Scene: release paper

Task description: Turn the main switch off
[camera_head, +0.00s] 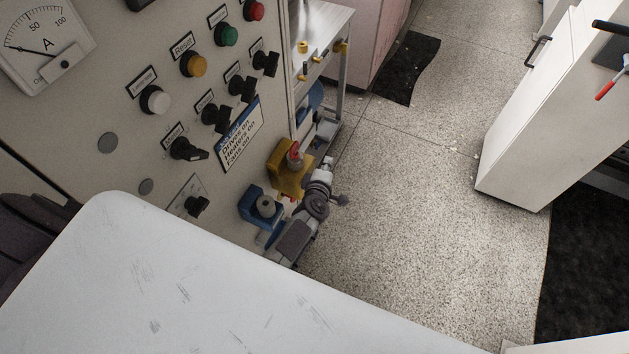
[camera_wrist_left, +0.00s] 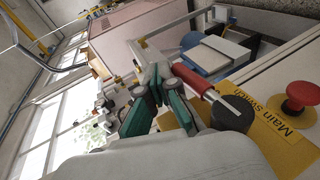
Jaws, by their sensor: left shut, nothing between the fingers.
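The main switch is in the left wrist view: a red handle (camera_wrist_left: 194,80) with a metal shaft on a round black base (camera_wrist_left: 234,113). In the head view my left gripper (camera_head: 322,178) is beside a yellow housing (camera_head: 288,181) at the panel's right edge. The switch handle is not clear there. My right gripper is not in view.
The control panel (camera_head: 60,120) carries an ammeter (camera_head: 40,35), coloured buttons and black knobs. A blue housing (camera_head: 250,203) sits below the yellow one. A metal table (camera_head: 325,22) stands behind, a white cabinet (camera_head: 525,120) at right. The speckled floor (camera_head: 410,210) between is mostly clear.

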